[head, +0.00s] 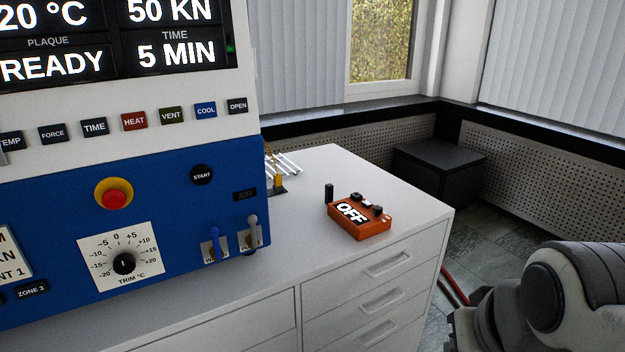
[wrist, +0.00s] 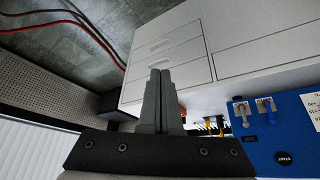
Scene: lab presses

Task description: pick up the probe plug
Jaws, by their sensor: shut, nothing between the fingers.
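I cannot tell for sure which thing is the probe plug. A small upright yellow piece (head: 277,181) stands on a dark base on the white counter, beside the blue press; yellow also shows in the wrist view (wrist: 209,124), partly hidden. A short black upright post (head: 329,193) stands by the back left corner of an orange box (head: 357,220) marked OFF. My gripper (wrist: 160,73) is shut and empty in the wrist view, with the white drawers beyond its tips. My gripper is out of the head view; only part of my arm shows at the lower right.
The blue and white press (head: 180,210) fills the left, with blue and grey levers (head: 252,234) sticking out. White drawers (head: 375,290) are under the counter (head: 410,200). A dark box (head: 440,170) stands behind. Red hoses (wrist: 92,30) lie on the floor.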

